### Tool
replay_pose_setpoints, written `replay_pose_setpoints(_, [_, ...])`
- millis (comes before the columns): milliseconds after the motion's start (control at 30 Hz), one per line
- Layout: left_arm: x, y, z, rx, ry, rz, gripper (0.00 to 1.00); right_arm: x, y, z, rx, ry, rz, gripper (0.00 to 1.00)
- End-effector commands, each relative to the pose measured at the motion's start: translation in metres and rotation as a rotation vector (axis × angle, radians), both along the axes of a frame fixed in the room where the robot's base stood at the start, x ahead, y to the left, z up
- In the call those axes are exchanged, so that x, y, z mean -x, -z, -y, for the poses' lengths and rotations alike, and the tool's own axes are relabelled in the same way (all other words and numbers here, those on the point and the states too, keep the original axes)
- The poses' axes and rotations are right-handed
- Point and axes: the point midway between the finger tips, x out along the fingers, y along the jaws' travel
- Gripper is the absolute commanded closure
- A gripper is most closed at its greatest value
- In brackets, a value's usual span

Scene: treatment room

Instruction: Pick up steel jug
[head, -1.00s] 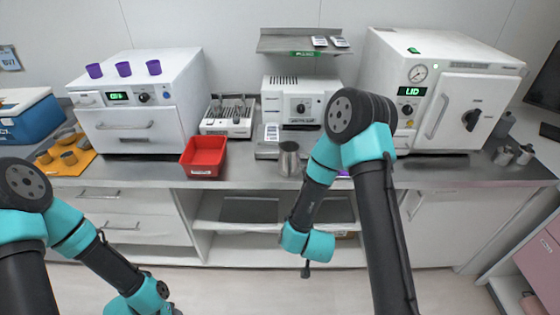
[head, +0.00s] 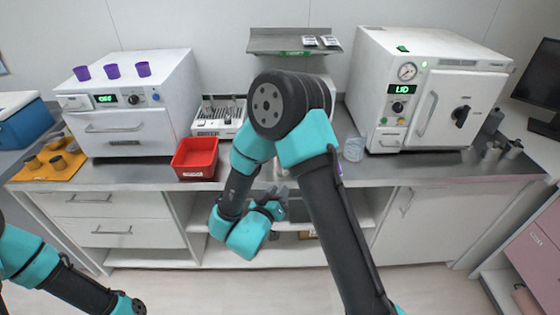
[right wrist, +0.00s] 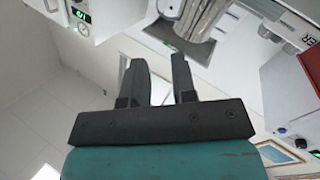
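The steel jug (head: 281,168) stands near the front of the steel counter, mostly hidden behind my right arm in the head view. In the right wrist view the jug (right wrist: 197,28) shows at the top as a shiny grey body, beyond the fingertips. My right gripper (right wrist: 157,65) has its two dark fingers apart with nothing between them. In the head view the right gripper (head: 279,192) is below the counter edge, pointing toward the jug, its fingers hard to make out. My left arm is at the lower left; its gripper is outside the picture.
A red bin (head: 195,158) stands left of the jug. A clear beaker (head: 354,148) stands to its right, before the autoclave (head: 430,90). A white oven (head: 125,105) with purple cups stands at left. An orange mat (head: 52,166) holds several small cups. The counter's front edge is close.

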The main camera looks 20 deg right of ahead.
Motion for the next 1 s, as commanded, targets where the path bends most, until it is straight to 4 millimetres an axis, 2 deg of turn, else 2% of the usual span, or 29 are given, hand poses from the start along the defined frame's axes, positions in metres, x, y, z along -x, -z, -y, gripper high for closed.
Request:
replay_pose_setpoints(233, [0.000, 0.000, 0.000, 0.000, 0.000, 0.000, 0.57, -0.009, 0.000, 0.012, -0.001, 0.003, 0.000, 0.75])
replay_pose_setpoints(800, [0.000, 0.000, 0.000, 0.000, 0.000, 0.000, 0.57, -0.068, 0.000, 0.085, -0.003, 0.002, 0.001, 0.75])
replay_pose_setpoints(1000, [0.000, 0.000, 0.000, 0.000, 0.000, 0.000, 0.57, -0.077, 0.000, 0.095, -0.002, 0.000, 0.000, 0.75])
